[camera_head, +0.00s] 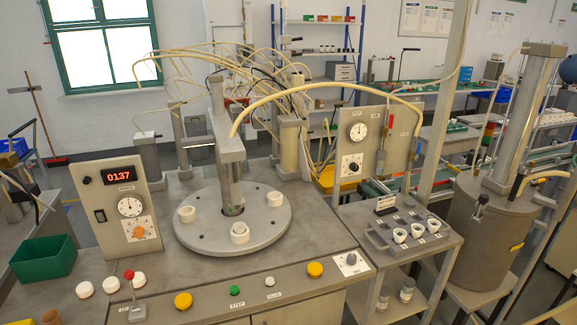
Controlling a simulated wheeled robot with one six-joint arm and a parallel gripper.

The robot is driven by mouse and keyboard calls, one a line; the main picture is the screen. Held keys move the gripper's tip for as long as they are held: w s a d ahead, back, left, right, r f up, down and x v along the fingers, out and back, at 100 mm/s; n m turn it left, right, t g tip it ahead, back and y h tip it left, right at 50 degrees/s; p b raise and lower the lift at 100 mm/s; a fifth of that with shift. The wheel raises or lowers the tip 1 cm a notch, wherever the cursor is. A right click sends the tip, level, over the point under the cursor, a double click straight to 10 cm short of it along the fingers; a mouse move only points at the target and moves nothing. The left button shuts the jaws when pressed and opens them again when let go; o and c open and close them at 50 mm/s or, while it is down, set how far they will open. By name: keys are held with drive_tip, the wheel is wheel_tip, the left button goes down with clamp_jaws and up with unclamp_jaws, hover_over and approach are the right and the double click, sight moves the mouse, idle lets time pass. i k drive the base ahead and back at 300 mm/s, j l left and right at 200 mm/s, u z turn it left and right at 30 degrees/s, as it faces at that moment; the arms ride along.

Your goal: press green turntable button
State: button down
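The green button (235,290) sits on the sloped front panel (205,301) of the grey machine, below the turntable, with a small label plate under it. Nothing covers it. The round grey turntable (215,240) carries white ring-shaped holders near its rim, and a vertical column head (230,150) stands over it. My gripper is not in this view.
Yellow buttons (183,301) and (315,269) and a white button (270,281) share the front panel. A red-knobbed lever (130,285) stands at left. A green bin (44,257) is far left. A grey rack (385,238) with white cups stands right.

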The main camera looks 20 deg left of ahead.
sight(233, 290)
drive_tip(key=u, duration=1.25)
